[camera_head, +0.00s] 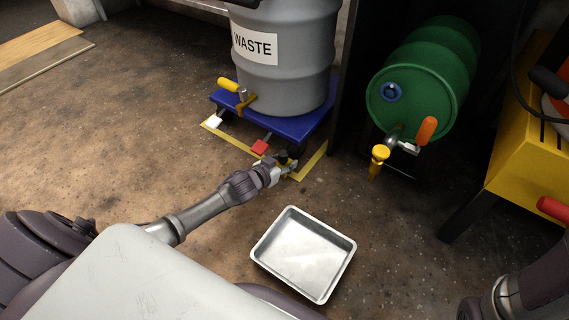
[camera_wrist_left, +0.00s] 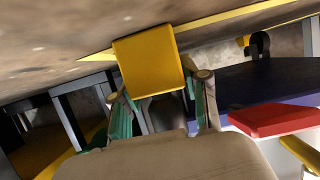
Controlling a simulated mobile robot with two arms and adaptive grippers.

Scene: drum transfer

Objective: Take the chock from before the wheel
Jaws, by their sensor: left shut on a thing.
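The yellow chock (camera_wrist_left: 148,58) is between the fingers of my left gripper (camera_wrist_left: 162,100) in the left wrist view, just above or on the floor; I cannot tell which. In the head view my left gripper (camera_head: 286,163) reaches low to the front corner of the blue dolly (camera_head: 303,126), and it hides most of the chock there. The wheel beside it is dark and hard to make out under the dolly. My right gripper is not in view; only part of that arm shows at the lower right.
Yellow tape (camera_head: 313,160) marks the floor. An empty metal tray (camera_head: 266,266) lies nearer. A green drum (camera_head: 430,75) with a tap is at right.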

